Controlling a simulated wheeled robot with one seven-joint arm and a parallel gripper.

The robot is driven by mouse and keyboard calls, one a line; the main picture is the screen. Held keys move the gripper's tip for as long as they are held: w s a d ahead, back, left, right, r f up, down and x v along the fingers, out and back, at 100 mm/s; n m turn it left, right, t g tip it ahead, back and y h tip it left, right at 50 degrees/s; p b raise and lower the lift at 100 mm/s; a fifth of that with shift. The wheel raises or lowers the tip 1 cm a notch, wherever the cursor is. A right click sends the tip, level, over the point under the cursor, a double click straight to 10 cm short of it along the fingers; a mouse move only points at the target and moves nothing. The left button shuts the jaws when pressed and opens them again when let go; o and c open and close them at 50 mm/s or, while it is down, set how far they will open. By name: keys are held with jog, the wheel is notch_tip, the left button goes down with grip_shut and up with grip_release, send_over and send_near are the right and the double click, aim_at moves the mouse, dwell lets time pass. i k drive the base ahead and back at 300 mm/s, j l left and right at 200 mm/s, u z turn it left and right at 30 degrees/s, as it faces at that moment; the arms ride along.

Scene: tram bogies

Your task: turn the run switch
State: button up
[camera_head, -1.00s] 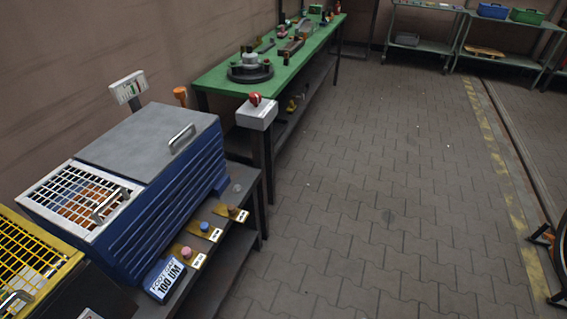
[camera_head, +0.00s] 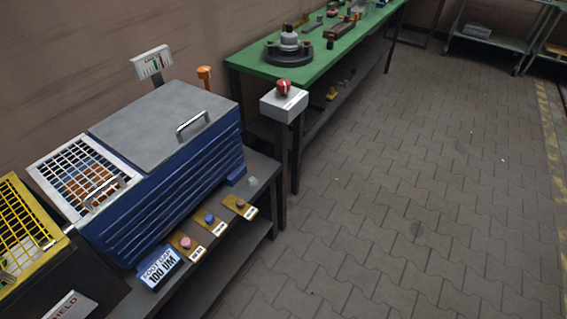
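The likely run switch is a red rotary knob (camera_head: 284,87) on top of a light grey box (camera_head: 285,104). The box stands on a dark post at the near corner of the green-topped bench (camera_head: 250,62). Its label is too small to read. My gripper is not in view, and nothing touches the knob.
A blue machine with a grey lid (camera_head: 165,125) and white grille stands on a dark bench at left. Pink, blue and brown knobs on yellow plates line its front edge. A yellow cage (camera_head: 22,225) is at far left. The paved floor (camera_head: 420,190) at right is clear.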

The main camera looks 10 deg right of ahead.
aim_at(282, 86)
jog(key=i+j+z, duration=0.2)
jog(key=i+j, duration=0.25)
jog(key=i+j+z, duration=0.15)
jog(key=i+j, duration=0.25)
jog(key=j, duration=0.25)
